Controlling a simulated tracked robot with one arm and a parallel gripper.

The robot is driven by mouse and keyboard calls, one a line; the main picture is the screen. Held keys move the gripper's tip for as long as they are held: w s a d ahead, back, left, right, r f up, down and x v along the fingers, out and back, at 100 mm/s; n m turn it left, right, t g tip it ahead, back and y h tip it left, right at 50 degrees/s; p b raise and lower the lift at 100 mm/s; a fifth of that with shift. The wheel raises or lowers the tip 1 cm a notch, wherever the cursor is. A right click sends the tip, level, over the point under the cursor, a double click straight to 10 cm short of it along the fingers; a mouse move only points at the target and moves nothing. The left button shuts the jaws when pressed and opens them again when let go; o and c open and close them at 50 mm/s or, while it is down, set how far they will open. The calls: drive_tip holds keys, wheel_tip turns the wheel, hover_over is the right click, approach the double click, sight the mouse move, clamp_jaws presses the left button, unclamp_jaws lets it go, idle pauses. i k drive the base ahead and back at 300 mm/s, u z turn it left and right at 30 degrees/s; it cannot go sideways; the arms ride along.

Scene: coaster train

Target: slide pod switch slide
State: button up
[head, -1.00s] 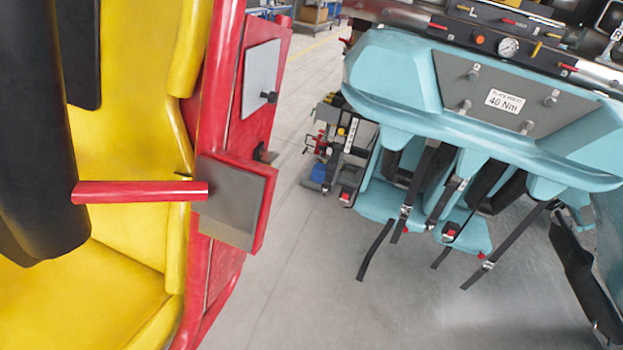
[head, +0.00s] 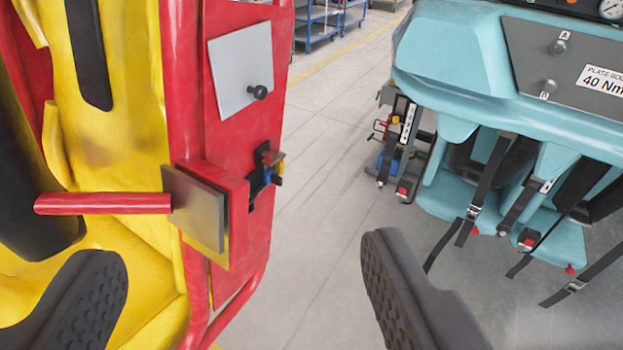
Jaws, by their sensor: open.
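A red and yellow pod (head: 190,95) fills the left side, with a red upright panel on its right edge. On the panel are a pale grey plate (head: 233,65) with a black knob (head: 258,92), and lower down a small black slide or switch part (head: 262,178) with blue, red and orange bits. Which of these is the switch slide I cannot tell. A grey metal block (head: 195,207) and a red bar (head: 105,203) sit left of the small part. My gripper (head: 242,257) is open, its two dark ridged fingers wide apart in front of the pod, with nothing between them.
A light blue seat unit (head: 455,60) with hanging black straps and a grey torque plate (head: 565,70) stands at the right. Clear grey floor (head: 320,220) lies between it and the pod. Blue shelving (head: 320,20) stands far behind.

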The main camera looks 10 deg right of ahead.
sight(270, 177)
drive_tip(key=i, duration=0.45)
drive_tip(key=z, duration=0.1)
